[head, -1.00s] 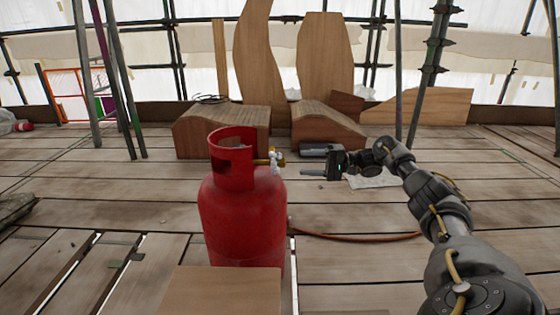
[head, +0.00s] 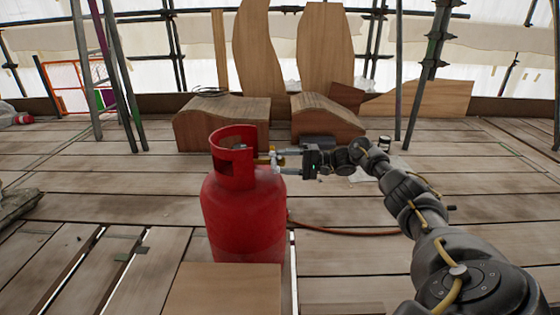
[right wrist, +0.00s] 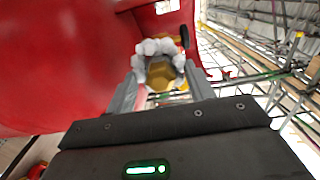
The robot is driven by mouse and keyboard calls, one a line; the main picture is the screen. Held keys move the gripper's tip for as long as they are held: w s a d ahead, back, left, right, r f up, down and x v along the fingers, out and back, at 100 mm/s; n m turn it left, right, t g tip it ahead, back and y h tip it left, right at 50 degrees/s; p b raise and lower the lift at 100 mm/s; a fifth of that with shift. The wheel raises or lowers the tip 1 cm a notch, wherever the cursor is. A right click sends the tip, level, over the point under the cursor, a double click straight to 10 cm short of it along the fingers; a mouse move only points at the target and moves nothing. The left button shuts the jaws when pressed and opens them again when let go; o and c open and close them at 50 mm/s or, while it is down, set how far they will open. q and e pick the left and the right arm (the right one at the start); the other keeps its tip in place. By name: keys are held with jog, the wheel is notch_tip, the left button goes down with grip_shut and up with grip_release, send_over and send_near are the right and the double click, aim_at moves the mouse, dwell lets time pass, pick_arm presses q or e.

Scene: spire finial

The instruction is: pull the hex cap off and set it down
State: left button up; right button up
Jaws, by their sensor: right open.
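A red gas cylinder (head: 244,215) stands upright on the planks, with a brass valve (head: 279,160) on the right of its collar. In the right wrist view the brass hex cap (right wrist: 160,76) faces the camera, with a whitish lobed ring (right wrist: 157,47) behind it. My right gripper (head: 278,161) is open, its two fingers reaching left to the valve. In the right wrist view the fingers lie on either side of the hex cap, which sits between their tips; I cannot tell whether they touch it. My left gripper is out of view.
A brown board (head: 222,290) lies in front of the cylinder. An orange hose (head: 345,232) runs right from it. Wooden blocks (head: 212,125) and tall panels stand behind, among scaffold poles (head: 431,75).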

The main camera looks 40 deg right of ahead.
jog(key=shift+p, duration=0.6)
dwell(0.9)
grip_shut()
dwell(0.4)
jog(key=b+v, duration=0.2)
jog(key=v, duration=0.4)
dwell(1.0)
